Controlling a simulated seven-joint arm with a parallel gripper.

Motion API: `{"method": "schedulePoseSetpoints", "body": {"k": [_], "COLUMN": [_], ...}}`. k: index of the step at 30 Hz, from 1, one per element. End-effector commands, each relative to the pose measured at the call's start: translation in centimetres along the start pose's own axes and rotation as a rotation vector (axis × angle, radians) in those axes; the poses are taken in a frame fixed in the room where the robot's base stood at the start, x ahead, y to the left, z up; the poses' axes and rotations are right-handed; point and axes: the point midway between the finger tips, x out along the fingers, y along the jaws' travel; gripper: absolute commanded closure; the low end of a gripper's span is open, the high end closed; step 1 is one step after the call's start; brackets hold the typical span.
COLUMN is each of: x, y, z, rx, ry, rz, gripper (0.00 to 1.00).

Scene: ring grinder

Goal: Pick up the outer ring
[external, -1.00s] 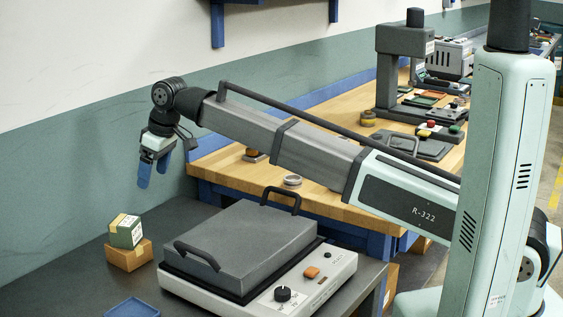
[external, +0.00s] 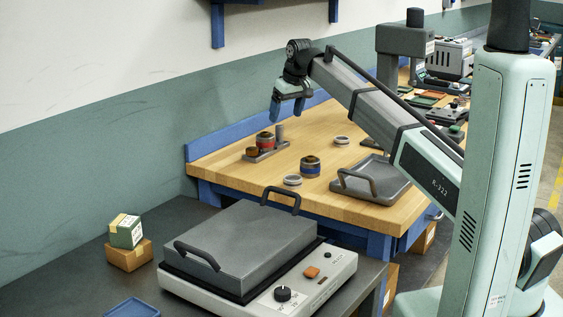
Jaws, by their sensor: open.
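Two pale metal rings lie flat on the wooden table. One ring (external: 292,180) is near the front edge, and the other ring (external: 342,140) is farther back and to the right. I cannot tell which is the outer ring. My gripper (external: 287,114) points down with its blue fingers apart and nothing seen between them. It is in the air, up and left of the back ring in the picture, and touches neither ring.
A grey fixture (external: 270,153) holds a red-banded cylinder (external: 265,142). A blue-banded cylinder (external: 310,168) stands between the rings. A grey tray with a handle (external: 385,186) lies at the right. A grey lidded machine (external: 240,240) stands in front.

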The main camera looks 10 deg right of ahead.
Motion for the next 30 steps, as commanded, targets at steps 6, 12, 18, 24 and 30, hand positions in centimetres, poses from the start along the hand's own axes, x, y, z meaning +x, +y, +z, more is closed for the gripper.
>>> {"method": "schedulePoseSetpoints", "body": {"k": [6,12,18,24,30], "x": [-1.2,-2.3,-3.0,-3.0,-1.8], "y": [11.4,18.3,21.0,20.6,20.6], "z": [0.6,1.6,0.9,2.3,2.7], "rx": [0.125,0.208,0.265,0.313,0.325], "ry": [-0.010,-0.029,-0.098,-0.171,-0.175], "rz": [0.044,0.069,0.074,0.071,0.071], "gripper": [0.15,0.15,0.15,0.15,0.15]}}
